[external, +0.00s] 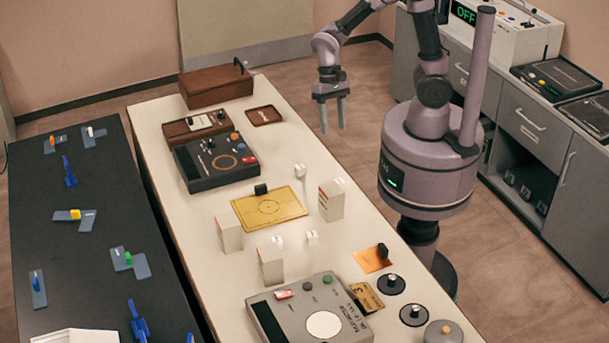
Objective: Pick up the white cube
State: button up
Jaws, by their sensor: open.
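Several small white pieces show in the external view, and I cannot tell for sure which is the white cube. One small white block (90,131) stands on a blue-grey piece at the far end of the dark table on the left. Two small white block-like pieces sit on the pale table, one near its middle (312,238) and one farther back (299,171). My gripper (332,127) is open and empty, fingers pointing down, near the right edge of the pale table's far half. It is apart from all these pieces.
The pale table (185,232) holds white boxes (330,202), a yellow plate (269,208), a dark control panel (214,160), a grey device (310,312) and a brown case (215,84). The dark table (100,175) carries orange, yellow, green and blue pieces. Grey cabinets (533,125) stand at right.

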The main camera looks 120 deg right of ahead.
jog(key=d+f+m+p, duration=0.1)
jog(key=d+f+m, duration=0.1)
jog(key=d, duration=0.1)
jog(key=b, duration=0.6)
send_over(339, 180)
jog(key=d, duration=0.3)
jog(key=shift+g+y, duration=0.3)
jog(key=shift+y, duration=0.1)
jog(key=f, duration=1.1)
jog(key=shift+a+f, duration=0.2)
jog(key=shift+a, duration=0.05)
jog(key=b+x, duration=0.3)
jog(key=x, duration=0.2)
jog(key=shift+a+f, duration=0.15)
jog(key=shift+f, duration=0.15)
jog(key=shift+r, duration=0.2)
jog(key=shift+c, duration=0.4)
grip_shut()
